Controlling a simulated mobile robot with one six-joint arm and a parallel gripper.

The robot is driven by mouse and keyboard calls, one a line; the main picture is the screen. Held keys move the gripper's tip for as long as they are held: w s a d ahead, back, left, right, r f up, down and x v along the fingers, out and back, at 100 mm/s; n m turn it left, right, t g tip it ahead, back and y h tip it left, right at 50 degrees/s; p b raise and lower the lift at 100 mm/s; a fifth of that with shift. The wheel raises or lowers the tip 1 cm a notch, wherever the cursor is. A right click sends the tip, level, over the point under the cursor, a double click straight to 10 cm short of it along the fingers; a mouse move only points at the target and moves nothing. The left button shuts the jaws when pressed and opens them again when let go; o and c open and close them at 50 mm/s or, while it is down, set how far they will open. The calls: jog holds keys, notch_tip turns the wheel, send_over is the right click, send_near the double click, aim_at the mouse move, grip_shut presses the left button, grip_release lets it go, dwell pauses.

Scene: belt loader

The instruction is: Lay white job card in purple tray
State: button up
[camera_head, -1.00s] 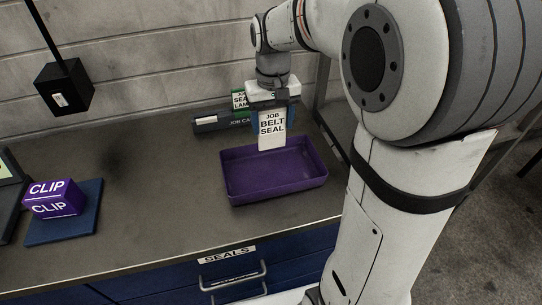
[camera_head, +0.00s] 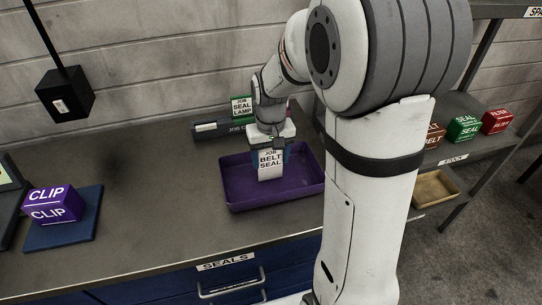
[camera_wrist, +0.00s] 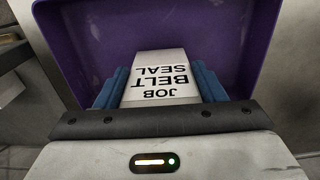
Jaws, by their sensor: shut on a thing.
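The white job card (camera_head: 270,165) reads "JOB BELT SEAL". My gripper (camera_head: 271,152) is shut on it, and the card hangs upright below the jaws, over the purple tray (camera_head: 240,196). In the wrist view the card (camera_wrist: 158,78) sits between the two blue fingers (camera_wrist: 160,88), with the purple tray (camera_wrist: 72,40) beyond it. The tray is on the bench and looks empty. I cannot tell whether the card's lower edge touches the tray floor.
A dark card holder (camera_head: 207,129) with a green-edged "JOB SEAL LAMP" card (camera_head: 241,107) stands behind the tray. A purple CLIP box (camera_head: 52,205) sits on a blue mat (camera_head: 87,222) at left. Shelves with boxes (camera_head: 463,128) are at right. The bench between is clear.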

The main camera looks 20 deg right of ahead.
jog(key=shift+f, duration=0.15)
jog(key=o, duration=1)
notch_tip(320, 180, up, 11)
jog(key=shift+r, duration=0.45)
jog(key=shift+s+f+t, duration=0.45)
jog(key=shift+s+f, duration=0.1)
jog(key=shift+s, duration=2.25)
jog(key=shift+s+f+t, duration=0.5)
jog(key=shift+s+f, duration=0.05)
jog(key=shift+s, duration=2.2)
jog(key=shift+s+f+t, duration=0.45)
jog(key=shift+s+f, duration=0.1)
jog(key=shift+s, duration=2.25)
